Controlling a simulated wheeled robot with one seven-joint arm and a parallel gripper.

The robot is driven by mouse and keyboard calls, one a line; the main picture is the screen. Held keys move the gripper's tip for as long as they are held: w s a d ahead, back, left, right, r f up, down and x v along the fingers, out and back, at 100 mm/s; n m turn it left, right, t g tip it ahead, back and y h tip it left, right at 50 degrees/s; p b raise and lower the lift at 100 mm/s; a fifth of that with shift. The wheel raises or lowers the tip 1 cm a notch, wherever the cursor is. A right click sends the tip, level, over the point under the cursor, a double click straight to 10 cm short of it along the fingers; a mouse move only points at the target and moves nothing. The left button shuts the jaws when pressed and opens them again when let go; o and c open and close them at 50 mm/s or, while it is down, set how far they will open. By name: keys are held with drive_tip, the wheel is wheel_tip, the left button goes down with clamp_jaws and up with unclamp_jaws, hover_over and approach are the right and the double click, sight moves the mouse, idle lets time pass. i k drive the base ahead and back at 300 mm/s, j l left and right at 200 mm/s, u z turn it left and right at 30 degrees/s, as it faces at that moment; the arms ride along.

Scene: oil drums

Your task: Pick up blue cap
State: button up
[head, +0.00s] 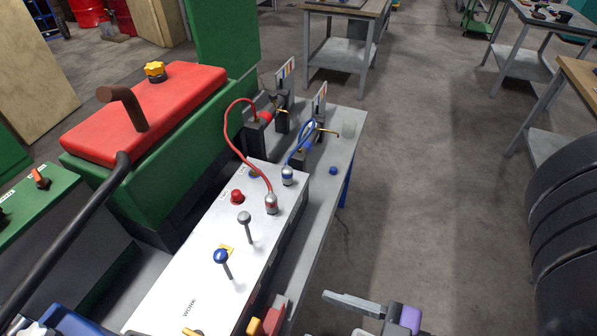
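A small blue cap (333,171) lies on the narrow grey bench top (335,150), right of the white control box and near the bench's right edge. My gripper (346,319) is at the bottom of the view, below and far from the cap. One grey finger shows fully and part of a second shows at the frame's lower edge, with an empty gap between them, so it looks open. The rest of the gripper is cut off by the frame.
The white control box (190,290) carries a blue-knobbed lever (221,257), a grey-knobbed lever (245,218) and a red button (237,196). Red (233,140) and blue (293,150) hoses rise behind the cap. Stacked tyres (570,225) stand right; floor between is clear.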

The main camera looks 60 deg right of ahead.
sight(333, 170)
drive_tip(key=z, duration=1.4)
